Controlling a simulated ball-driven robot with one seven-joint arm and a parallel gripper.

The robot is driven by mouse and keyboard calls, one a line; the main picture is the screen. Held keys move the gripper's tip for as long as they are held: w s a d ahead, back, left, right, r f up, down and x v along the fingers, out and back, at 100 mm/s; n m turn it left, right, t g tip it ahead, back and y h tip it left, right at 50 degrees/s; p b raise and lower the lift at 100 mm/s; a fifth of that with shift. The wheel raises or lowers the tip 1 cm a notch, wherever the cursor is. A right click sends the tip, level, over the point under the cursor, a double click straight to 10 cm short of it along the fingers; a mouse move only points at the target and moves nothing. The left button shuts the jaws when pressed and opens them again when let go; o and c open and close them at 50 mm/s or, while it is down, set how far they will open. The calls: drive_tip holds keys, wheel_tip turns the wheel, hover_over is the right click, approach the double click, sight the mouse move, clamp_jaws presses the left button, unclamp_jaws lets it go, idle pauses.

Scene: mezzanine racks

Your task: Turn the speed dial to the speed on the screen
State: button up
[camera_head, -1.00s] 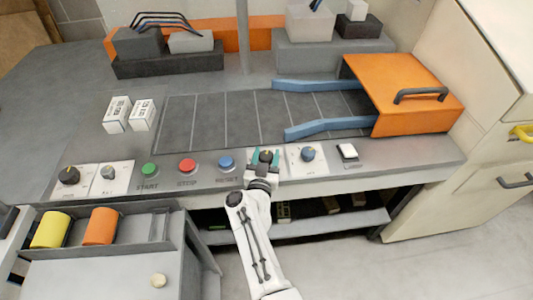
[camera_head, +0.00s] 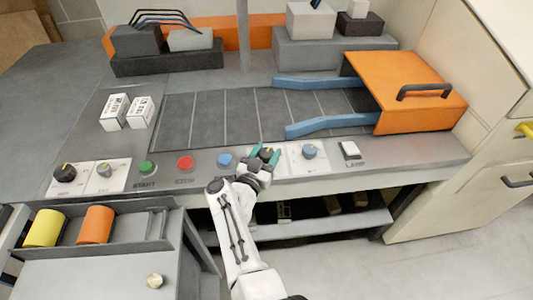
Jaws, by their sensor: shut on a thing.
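My gripper (camera_head: 265,154) is at the front control panel, with its two teal fingertips on either side of a dark dial (camera_head: 267,152). The dial has a small yellowish pointer mark. The gripper is shut on this dial and tilted. The dial's label and most of its plate are hidden under the gripper, so I cannot read its setting or name. No readable screen is in view.
Green START (camera_head: 147,167), red STOP (camera_head: 185,163) and blue RESET (camera_head: 224,159) buttons lie left of my gripper. A white LAMP switch (camera_head: 350,149) is at right. Two white boxes (camera_head: 127,111) and an orange hood (camera_head: 405,90) stand behind. A tray with yellow and orange rolls (camera_head: 96,225) is front left.

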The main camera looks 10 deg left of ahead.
drive_tip(key=o, duration=1)
drive_tip(key=shift+c, duration=0.2)
drive_tip(key=shift+s+a+r+p, duration=0.1)
drive_tip(key=shift+s+a+p, duration=0.05)
drive_tip(key=shift+s+p, duration=0.2)
drive_tip(key=p+v, duration=0.4)
drive_tip(key=v, duration=0.6)
